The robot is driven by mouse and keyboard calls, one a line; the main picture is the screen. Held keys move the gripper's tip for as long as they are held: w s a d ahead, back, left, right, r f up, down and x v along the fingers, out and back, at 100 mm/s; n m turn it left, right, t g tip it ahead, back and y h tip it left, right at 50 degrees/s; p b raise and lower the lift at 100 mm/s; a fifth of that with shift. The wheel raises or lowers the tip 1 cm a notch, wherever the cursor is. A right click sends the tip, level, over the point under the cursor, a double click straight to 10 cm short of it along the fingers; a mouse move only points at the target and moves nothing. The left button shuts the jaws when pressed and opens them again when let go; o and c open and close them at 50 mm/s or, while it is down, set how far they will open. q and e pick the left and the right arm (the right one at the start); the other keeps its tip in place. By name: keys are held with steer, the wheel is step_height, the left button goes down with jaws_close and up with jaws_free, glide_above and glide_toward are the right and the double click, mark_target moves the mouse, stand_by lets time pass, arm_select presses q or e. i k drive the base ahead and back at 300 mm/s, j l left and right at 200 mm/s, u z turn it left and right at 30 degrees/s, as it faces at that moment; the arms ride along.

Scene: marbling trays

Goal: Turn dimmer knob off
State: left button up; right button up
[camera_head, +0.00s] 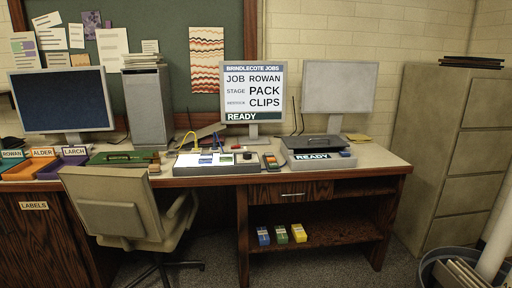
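No part labelled as a dimmer knob can be made out at this size. A white console (215,169) lies on the middle of the desk, with a yellow cable at its left and small blue parts on top. A small dark round part (247,155) sits at its right end and could be a knob; its setting cannot be read. A small red part (236,147) is just behind it. Neither of my grippers is in view.
A chair (120,205) stands before the desk's left part. A grey device (320,161) marked READY is right of the console. A filing cabinet (445,150) and a bin (430,260) are at the right.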

mark_target(246, 155)
steer(key=i+z, duration=0.25)
steer(key=i, duration=1.15)
steer(key=j, duration=0.05)
